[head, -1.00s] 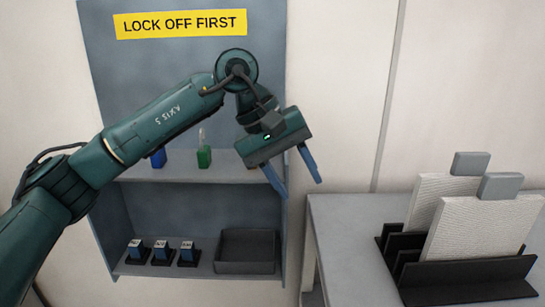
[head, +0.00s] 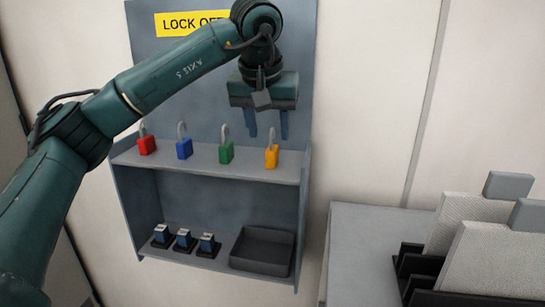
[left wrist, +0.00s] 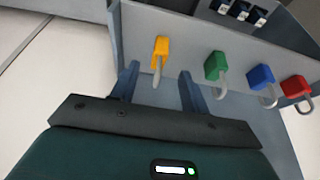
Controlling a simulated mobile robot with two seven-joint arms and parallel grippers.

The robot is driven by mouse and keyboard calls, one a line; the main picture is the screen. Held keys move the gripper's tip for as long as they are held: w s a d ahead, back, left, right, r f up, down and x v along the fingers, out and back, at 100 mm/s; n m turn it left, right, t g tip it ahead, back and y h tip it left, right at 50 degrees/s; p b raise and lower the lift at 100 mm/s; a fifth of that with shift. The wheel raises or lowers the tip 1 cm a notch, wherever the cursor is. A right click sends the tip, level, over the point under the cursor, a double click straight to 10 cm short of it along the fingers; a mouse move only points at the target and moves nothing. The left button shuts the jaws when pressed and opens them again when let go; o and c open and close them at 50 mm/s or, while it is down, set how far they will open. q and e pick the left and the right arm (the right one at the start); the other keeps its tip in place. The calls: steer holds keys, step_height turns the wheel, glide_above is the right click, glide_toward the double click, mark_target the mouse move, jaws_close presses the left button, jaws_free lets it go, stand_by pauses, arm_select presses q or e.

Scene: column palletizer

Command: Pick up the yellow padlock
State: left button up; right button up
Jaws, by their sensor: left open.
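The yellow padlock (head: 272,156) stands upright at the right end of the upper shelf (head: 205,160), its grey shackle pointing up. It also shows in the left wrist view (left wrist: 161,47), just beyond and between my fingers. My left gripper (head: 268,136) is open and empty, pointing down above and behind the yellow padlock in the head view, apart from it. In the left wrist view its two blue fingers (left wrist: 158,78) are spread. My right gripper is not in view.
Green (head: 226,152), blue (head: 184,148) and red (head: 147,144) padlocks stand in a row to the left. Below are small blue-and-black items (head: 184,240) and a dark tray (head: 262,250). A grey table (head: 370,235) with a black rack (head: 440,298) of panels stands at right.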

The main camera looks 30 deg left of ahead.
mark_target(271, 139)
arm_select(q)
steer(key=x, duration=0.6)
steer(key=shift+w+f+p, duration=0.15)
steer(key=shift+w+p, duration=0.1)
steer(key=shift+p, duration=0.15)
jaws_close()
